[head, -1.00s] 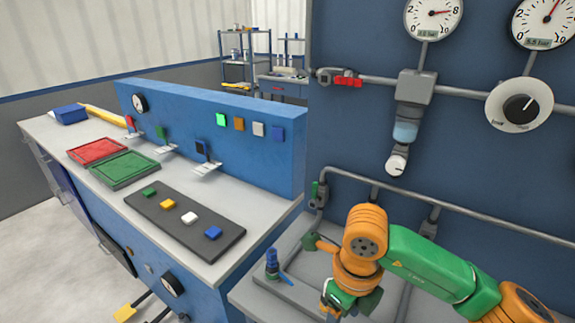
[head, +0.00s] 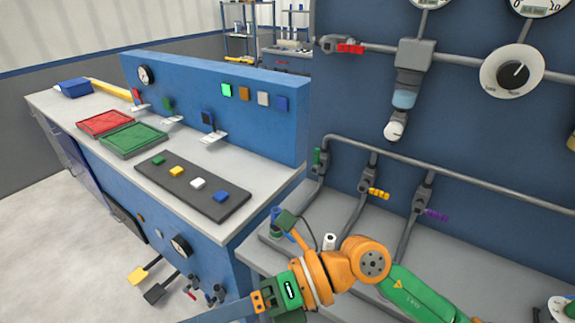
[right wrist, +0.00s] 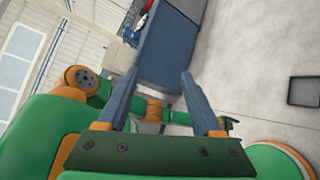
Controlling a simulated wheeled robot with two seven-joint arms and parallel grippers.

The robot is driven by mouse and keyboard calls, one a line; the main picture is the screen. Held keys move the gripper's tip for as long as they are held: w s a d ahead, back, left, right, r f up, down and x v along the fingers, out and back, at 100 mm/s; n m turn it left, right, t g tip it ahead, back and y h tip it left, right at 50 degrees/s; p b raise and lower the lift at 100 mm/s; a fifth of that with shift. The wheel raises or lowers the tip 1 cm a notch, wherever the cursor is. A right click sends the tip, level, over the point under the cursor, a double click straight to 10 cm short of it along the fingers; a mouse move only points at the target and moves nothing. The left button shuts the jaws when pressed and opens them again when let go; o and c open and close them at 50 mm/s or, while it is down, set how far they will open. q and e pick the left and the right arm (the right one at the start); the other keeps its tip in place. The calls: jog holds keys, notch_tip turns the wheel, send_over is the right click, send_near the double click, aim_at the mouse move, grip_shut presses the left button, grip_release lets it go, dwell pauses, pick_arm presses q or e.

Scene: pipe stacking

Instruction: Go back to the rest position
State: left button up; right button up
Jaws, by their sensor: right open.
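My right arm, orange and green, comes in from the right in the head view. Its gripper is at the lower middle, pointing left, with a blue-grey finger (head: 222,312) running toward the bottom edge. In the right wrist view the two blue-grey fingers of my right gripper (right wrist: 158,76) stand apart with nothing between them. The gripper is open and empty, clear of the bench top. My left gripper is not in view.
A blue-fronted bench (head: 92,168) holds red (head: 104,122) and green (head: 133,138) trays and a dark strip (head: 178,190) with coloured blocks. Pipes, valves and a dial (head: 511,72) line the blue wall. Pale floor (head: 75,255) lies open at left.

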jog(key=w+d+r+m+t+y, duration=0.4)
jog(key=w+r+m+t+y, duration=0.45)
jog(key=r+m+t, duration=0.35)
jog(key=w+d+f+m+t+h, duration=0.2)
jog(key=w+d+m+t+h, duration=0.5)
jog(key=m+t, duration=0.6)
jog(key=w+d+f+m+g+h, duration=0.2)
jog(key=w+d+f+m+h, duration=0.1)
jog(key=d+f+m+h, duration=0.85)
jog(key=s+d+f+m+g+h, duration=0.1)
jog(key=s+f+m+g+h, duration=0.15)
jog(key=f, duration=0.45)
jog(key=s+d+f+m+g+h, duration=0.2)
jog(key=s+f+g+h, duration=0.15)
jog(key=f, duration=0.25)
jog(key=s+d+f+m+g+y, duration=0.1)
jog(key=s+f+m+g, duration=0.1)
jog(key=s+f+g, duration=0.85)
jog(key=s+f, duration=0.4)
jog(key=f, duration=0.6)
jog(key=s+f, duration=0.4)
jog(key=f, duration=0.6)
jog(key=s+d+f, duration=0.2)
jog(key=s+f, duration=0.6)
jog(key=s, duration=0.3)
jog(key=shift+n+g, duration=0.3)
jog(key=shift+g, duration=0.15)
